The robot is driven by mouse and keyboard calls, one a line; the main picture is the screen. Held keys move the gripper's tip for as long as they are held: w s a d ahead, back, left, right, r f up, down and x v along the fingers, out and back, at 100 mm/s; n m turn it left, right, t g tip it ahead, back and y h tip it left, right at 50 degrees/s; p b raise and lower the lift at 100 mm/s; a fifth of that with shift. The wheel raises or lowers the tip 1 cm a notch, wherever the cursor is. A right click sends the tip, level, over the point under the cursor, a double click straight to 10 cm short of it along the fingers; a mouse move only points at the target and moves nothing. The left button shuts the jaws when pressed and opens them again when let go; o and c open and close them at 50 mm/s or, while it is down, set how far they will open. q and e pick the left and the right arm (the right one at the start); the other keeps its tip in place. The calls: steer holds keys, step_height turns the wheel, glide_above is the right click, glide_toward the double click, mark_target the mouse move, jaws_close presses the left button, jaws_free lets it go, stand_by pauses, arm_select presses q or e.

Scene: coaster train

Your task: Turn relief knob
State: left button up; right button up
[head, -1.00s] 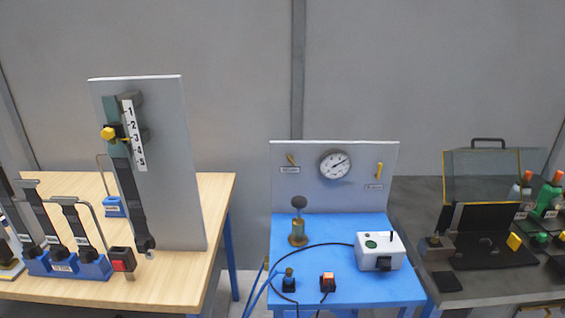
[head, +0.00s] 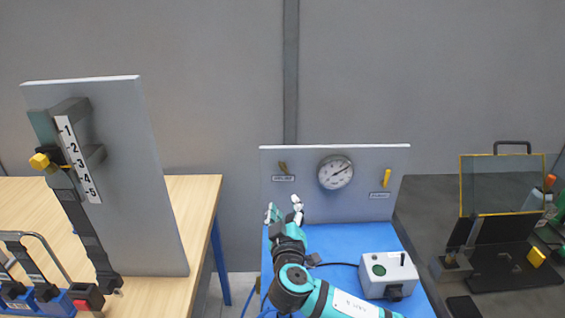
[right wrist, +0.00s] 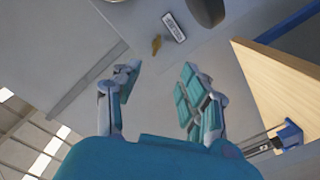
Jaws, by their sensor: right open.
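A grey upright panel (head: 310,210) stands at the back of the blue table and carries a round dial gauge (head: 336,172). A brighter yellow knob (head: 387,177) sits at the right. My right gripper (head: 284,209) is open and empty, below the left knob and apart from it. In the right wrist view, a yellow knob (right wrist: 156,44) beside a white label (right wrist: 173,27) lies beyond the open fingertips (right wrist: 160,72). My left gripper is out of view.
A white box (head: 388,273) with a green button stands on the blue table (head: 345,235), right of my arm. A wooden table (head: 190,215) with a tall numbered board (head: 140,180) is at the left. A dark bench with a hinged transparent cover (head: 500,185) is at the right.

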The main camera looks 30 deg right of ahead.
mark_target(283, 170)
steer(key=p+x, duration=0.1)
steer(key=x, duration=0.4)
steer(key=r+p+x, duration=0.1)
steer(key=p+x, duration=0.1)
steer(key=x, duration=0.3)
steer(key=p+x, duration=0.2)
steer(key=x, duration=0.3)
steer(key=shift+w+r, duration=0.2)
steer(key=shift+w+d+f, duration=0.1)
steer(key=shift+w+d, duration=0.1)
steer(key=shift+w, duration=0.1)
steer(key=shift+s+a, duration=0.1)
jaws_close()
